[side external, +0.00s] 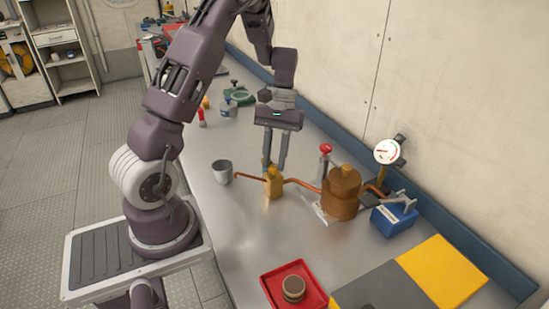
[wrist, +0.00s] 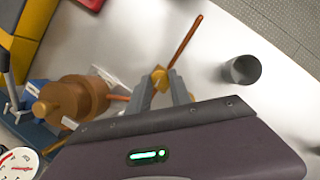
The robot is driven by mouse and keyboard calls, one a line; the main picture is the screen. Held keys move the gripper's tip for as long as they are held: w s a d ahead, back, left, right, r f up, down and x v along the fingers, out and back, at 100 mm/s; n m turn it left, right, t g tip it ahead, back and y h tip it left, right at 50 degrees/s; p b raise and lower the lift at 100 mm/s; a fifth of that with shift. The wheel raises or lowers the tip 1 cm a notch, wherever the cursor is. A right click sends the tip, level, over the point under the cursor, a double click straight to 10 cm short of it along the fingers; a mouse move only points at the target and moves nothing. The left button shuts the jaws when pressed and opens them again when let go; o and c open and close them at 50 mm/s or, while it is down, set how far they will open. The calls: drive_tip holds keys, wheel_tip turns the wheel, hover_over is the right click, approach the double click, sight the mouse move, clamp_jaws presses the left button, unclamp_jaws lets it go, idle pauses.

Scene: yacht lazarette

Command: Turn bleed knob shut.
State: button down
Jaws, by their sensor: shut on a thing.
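The brass bleed knob (wrist: 159,78) sits between my fingertips in the wrist view. In the side view it tops a small brass bleed fitting (side external: 273,184) on the metal bench, and my fingers largely hide it. My gripper (side external: 275,164) points straight down and is shut on the knob; its fingers also show in the wrist view (wrist: 160,86). A copper pipe (side external: 303,185) links the fitting to a large bronze body (side external: 341,198). Another thin copper pipe (side external: 250,177) runs left towards a grey cup (side external: 222,172). The knob's turn angle is not clear.
A pressure gauge (side external: 387,151) and a red-knobbed lever (side external: 325,150) stand near the bronze body. A blue box (side external: 394,219) is to its right. A red tray (side external: 268,281) holds a round brown piece in front. Bench between cup and tray is clear.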

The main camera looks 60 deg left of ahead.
drive_tip(key=c, duration=1.2)
unclamp_jaws()
drive_tip(key=shift+o, duration=0.2)
drive_tip(key=shift+r, duration=0.1)
drive_tip(key=v, duration=0.7)
